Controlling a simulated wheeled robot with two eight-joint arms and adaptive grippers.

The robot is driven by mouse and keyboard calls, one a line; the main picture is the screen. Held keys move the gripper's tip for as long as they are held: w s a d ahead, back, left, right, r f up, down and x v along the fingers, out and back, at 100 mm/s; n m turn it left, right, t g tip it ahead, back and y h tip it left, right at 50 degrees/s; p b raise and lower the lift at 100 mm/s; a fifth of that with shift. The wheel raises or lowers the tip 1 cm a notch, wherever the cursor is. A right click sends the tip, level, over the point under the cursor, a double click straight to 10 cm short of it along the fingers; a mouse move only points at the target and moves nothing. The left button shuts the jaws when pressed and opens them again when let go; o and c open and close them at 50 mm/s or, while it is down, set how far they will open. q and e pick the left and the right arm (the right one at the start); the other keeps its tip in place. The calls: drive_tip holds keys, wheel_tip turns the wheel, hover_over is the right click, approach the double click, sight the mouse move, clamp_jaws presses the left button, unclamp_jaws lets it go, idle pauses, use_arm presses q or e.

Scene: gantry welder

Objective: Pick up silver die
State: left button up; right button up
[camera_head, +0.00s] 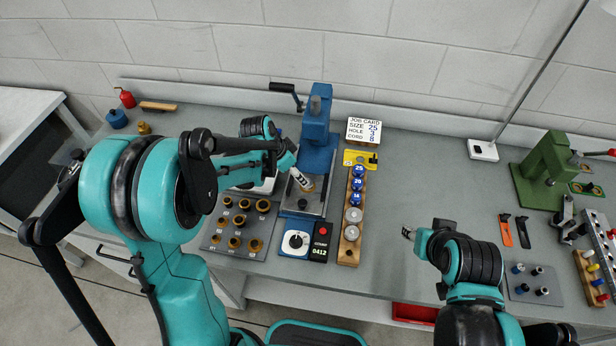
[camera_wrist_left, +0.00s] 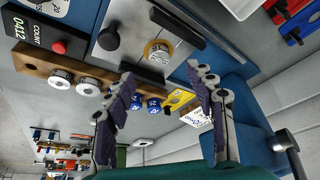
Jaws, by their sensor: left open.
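Two silver dies stand on the wooden rack (camera_head: 342,256) in the head view, an upper one (camera_head: 353,215) and a lower one (camera_head: 351,233). In the left wrist view both silver dies (camera_wrist_left: 61,80) (camera_wrist_left: 89,87) lie left of my fingers. Several blue dies (camera_head: 358,184) share the rack. My left gripper (camera_wrist_left: 162,77) is open with nothing between its fingers; it is over the blue press, left of the rack. A gold ring (camera_wrist_left: 157,52) lies on the press bed beyond the fingertips. My right gripper (camera_head: 408,232) is right of the rack, apart from it; its opening is unclear.
A grey tray of brass pieces (camera_head: 215,240) is farther left.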

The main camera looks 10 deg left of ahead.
sight(308, 186)
use_arm(q)
drive_tip(key=b+x, duration=0.2)
drive_tip(key=x, duration=0.6)
drive_tip(key=shift+w+d, duration=0.1)
drive_tip(key=shift+d, duration=0.1)
drive_tip(key=shift+c, duration=0.9)
clamp_jaws()
